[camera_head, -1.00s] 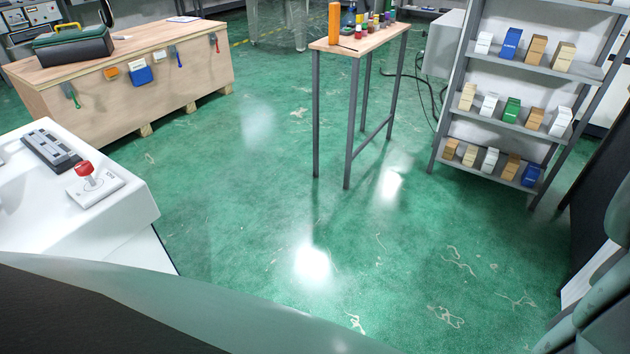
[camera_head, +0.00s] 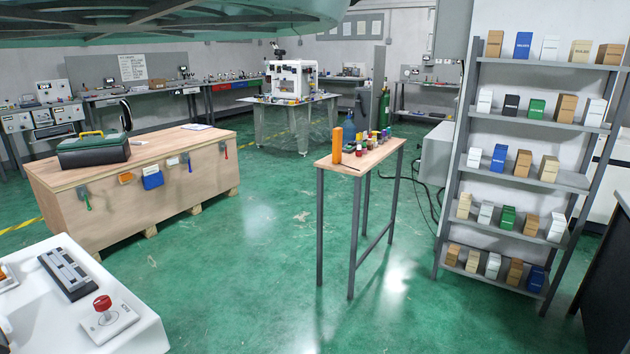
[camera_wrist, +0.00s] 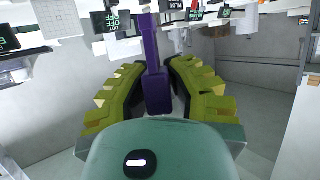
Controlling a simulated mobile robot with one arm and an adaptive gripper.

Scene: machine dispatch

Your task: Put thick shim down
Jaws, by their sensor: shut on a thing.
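My gripper (camera_wrist: 155,68) shows in the wrist view, its two dark and yellow-green fingers shut on a purple piece. This piece, which I take to be the thick shim (camera_wrist: 157,94), has a long narrow part reaching up past the fingertips and a wider block between the fingers. Nothing shows beneath the shim to support it. The head view does not show the gripper or the shim.
A small tall table (camera_head: 375,158) with an orange cylinder (camera_head: 337,145) and several small coloured items stands mid-room. A shelf rack (camera_head: 528,122) with boxes is at right. A wooden crate bench (camera_head: 110,205) and a white machine (camera_head: 130,338) are at left. Green floor between is clear.

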